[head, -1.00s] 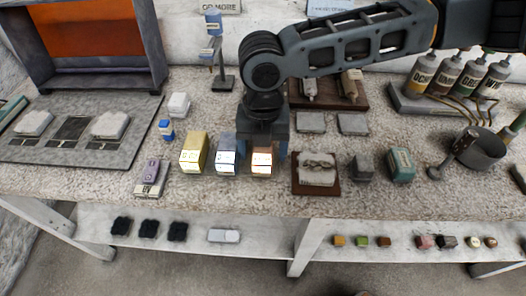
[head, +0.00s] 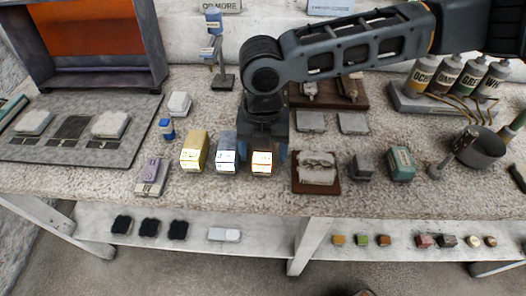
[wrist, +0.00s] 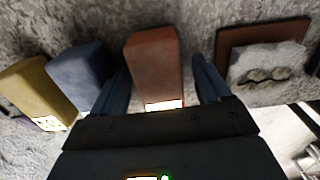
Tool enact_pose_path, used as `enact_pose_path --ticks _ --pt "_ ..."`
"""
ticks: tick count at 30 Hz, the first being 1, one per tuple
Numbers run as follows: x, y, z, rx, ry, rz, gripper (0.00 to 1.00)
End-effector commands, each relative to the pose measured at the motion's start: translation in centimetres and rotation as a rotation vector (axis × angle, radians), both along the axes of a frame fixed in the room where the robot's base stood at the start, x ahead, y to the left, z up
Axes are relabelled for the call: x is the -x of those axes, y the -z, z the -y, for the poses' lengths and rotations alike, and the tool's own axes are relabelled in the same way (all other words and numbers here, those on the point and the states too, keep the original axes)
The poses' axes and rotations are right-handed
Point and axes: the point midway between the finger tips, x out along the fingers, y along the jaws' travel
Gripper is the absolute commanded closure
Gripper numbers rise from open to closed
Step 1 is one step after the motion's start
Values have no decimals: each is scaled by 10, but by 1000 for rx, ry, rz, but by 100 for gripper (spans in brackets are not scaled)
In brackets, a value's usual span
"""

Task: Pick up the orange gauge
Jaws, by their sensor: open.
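The orange gauge (head: 262,162) is a small upright block with a bright white label on its front, at the right end of a row of three. In the wrist view the gauge (wrist: 155,66) looks reddish-brown and stands between my two dark fingers. My gripper (wrist: 161,88) is open, one finger on each side of the gauge, with a visible gap at least on the right. In the head view my gripper (head: 263,150) reaches down from above and hides the gauge's upper and back part.
A blue block (head: 226,155) and a yellow block (head: 195,152) stand close on the left. A brown board with a pale carved piece (head: 317,170) lies close on the right. The table's front edge is just in front. A small wooden rack (head: 352,88) stands behind.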

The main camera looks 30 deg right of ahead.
Motion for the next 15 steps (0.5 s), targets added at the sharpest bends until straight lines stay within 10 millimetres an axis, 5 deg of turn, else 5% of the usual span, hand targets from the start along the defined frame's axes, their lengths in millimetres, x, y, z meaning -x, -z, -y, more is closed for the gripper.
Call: enact_pose_path --ticks 2,15 --pt "0 0 0 0 0 0 23" --pt "0 0 0 0 0 0 65"
